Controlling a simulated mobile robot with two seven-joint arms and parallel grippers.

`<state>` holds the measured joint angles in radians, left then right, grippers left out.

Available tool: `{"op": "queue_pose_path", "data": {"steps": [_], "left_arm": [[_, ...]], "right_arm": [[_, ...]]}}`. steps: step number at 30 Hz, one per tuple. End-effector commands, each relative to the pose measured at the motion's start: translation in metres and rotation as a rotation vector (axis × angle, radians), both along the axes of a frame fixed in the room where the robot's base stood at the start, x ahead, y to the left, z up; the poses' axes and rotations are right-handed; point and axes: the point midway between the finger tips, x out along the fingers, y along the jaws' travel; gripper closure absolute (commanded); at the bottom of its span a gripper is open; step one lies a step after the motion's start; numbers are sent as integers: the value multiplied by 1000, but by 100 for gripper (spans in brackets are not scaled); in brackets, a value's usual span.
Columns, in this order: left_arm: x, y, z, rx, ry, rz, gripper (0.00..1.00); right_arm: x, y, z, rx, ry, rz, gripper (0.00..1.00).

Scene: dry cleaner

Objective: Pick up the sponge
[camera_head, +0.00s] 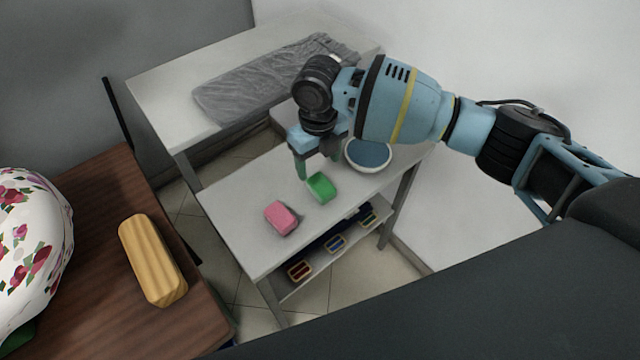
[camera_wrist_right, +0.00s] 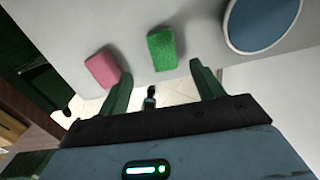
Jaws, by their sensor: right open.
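A green sponge-like block (camera_head: 321,187) and a pink sponge-like block (camera_head: 281,218) lie apart on a light grey table (camera_head: 246,251). My right gripper (camera_head: 320,168) is open and empty, its fingers pointing down just behind the green block. In the right wrist view the green block (camera_wrist_right: 162,49) lies beyond the gap between the open fingertips (camera_wrist_right: 161,72), and the pink block (camera_wrist_right: 103,67) is to the left of it. I cannot tell whether a finger touches the green block. My left gripper is not in view.
A white bowl with blue inside (camera_head: 369,155) stands right of the gripper. Grey folded cloth (camera_head: 262,84) lies on a white table behind. A yellow ribbed block (camera_head: 152,260) and a floral object (camera_head: 30,240) are on a brown table. A lower shelf (camera_head: 317,270) holds several small items.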

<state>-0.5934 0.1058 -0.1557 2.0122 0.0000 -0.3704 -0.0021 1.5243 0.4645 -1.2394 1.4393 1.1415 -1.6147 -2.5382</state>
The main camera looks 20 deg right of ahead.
Motion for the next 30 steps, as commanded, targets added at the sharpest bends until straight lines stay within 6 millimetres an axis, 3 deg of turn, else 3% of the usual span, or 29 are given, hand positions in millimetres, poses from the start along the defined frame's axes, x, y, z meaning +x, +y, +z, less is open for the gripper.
{"op": "queue_pose_path", "data": {"steps": [4, 11, 21, 30], "left_arm": [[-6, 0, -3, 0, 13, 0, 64], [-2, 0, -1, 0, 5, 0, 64], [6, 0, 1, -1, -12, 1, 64], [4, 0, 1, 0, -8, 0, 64]], "right_arm": [[0, 0, -17, 0, 1, -1, 34], [-1, -1, -24, 0, 1, -1, 34], [-4, -5, -67, 1, 1, -2, 34], [-4, -5, -72, 0, 0, -1, 34]]}}
